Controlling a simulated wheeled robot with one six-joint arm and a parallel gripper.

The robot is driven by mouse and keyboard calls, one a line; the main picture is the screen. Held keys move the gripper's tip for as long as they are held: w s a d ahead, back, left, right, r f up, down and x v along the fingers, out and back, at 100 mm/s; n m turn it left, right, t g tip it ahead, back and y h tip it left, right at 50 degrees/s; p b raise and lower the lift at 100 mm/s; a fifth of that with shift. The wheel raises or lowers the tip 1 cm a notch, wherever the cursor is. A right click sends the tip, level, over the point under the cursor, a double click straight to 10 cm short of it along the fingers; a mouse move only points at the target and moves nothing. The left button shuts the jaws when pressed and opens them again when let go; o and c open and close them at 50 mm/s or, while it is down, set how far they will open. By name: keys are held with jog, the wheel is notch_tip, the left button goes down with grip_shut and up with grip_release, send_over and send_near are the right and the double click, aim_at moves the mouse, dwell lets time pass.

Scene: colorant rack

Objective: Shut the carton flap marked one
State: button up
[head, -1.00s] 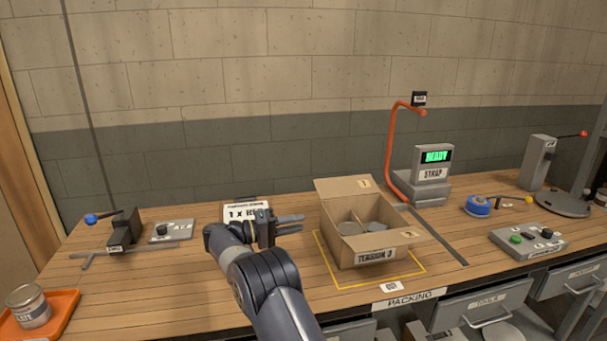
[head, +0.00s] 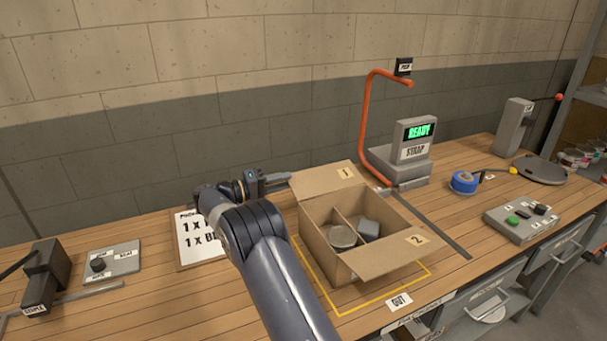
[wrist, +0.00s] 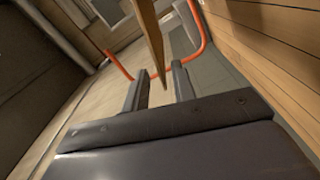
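The open brown carton (head: 320,240) stands on the bench. Its flap marked one (head: 325,184) stands up at the back, tilted outward, with the label near its top right corner. The flap marked two (head: 400,254) sticks out at the front right. A round tin (head: 341,237) and a grey block (head: 368,229) lie inside, parted by a divider. My gripper (head: 284,181) is at the left end of flap one, fingers pointing right. In the wrist view my gripper (wrist: 160,72) is open, and a brown panel (wrist: 150,40), seemingly that flap edge-on, reaches between the fingertips; contact is unclear.
An orange curved post (head: 366,115) and the strap machine (head: 415,150) stand behind the carton. A printed sheet (head: 187,240) lies left, partly behind my arm. A button box (head: 522,218) and blue tape roll (head: 464,182) are on the right.

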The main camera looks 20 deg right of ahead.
aim_at(303, 176)
jog(key=d+p, duration=0.1)
jog(key=d, duration=0.5)
jog(key=shift+w+d, duration=0.15)
jog(key=shift+d, duration=0.2)
grip_shut()
dwell(1.1)
